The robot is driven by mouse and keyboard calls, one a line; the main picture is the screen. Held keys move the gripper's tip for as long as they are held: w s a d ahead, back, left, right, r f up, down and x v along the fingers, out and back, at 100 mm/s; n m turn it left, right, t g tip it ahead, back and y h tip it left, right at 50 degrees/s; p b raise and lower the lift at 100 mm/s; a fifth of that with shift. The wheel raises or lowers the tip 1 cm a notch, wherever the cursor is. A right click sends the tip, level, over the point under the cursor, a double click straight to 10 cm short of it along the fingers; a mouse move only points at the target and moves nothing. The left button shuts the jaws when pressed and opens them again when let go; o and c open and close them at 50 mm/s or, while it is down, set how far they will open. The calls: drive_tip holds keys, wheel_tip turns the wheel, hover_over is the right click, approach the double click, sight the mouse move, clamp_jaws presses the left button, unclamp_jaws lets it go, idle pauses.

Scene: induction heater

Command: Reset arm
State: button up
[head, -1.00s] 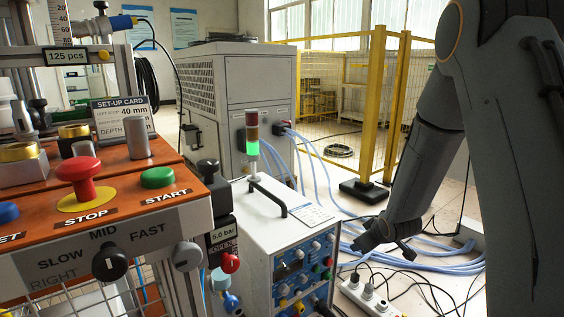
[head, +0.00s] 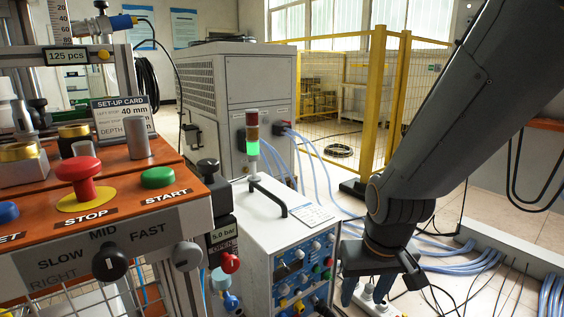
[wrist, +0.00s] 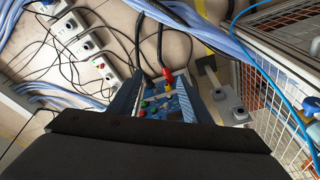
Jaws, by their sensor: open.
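My gripper (head: 370,292) hangs at the lower right of the head view, pointing down in front of the power strip and beside the white heater unit. Its two fingers are apart with nothing between them. In the wrist view the open fingers (wrist: 160,100) frame part of the heater's blue front panel (wrist: 165,105) with coloured buttons, some way beyond the fingertips. My arm slants down from the upper right.
The white heater unit (head: 262,222) with its stack light (head: 252,140) stands left of my gripper. An orange control panel (head: 120,203) fills the left. Blue hoses, black cables and a power strip (wrist: 90,45) lie on the floor. A yellow fence (head: 376,100) stands behind.

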drive_tip(key=s+a+r+n+g, duration=0.1)
drive_tip(key=s+a+n, duration=0.2)
drive_tip(key=s+a, duration=0.5)
drive_tip(key=s+a+r+n+g, duration=0.1)
drive_tip(key=s+a+r+n, duration=0.3)
drive_tip(key=a, duration=0.6)
drive_tip(key=s+d+r+m+p, duration=0.1)
drive_tip(key=d+r+m+p, duration=0.7)
drive_tip(key=d+r+p, duration=1.3)
drive_tip(key=shift+r+p, duration=1.45)
drive_tip(key=shift+p, duration=2.85)
drive_tip(key=shift+s, duration=0.1)
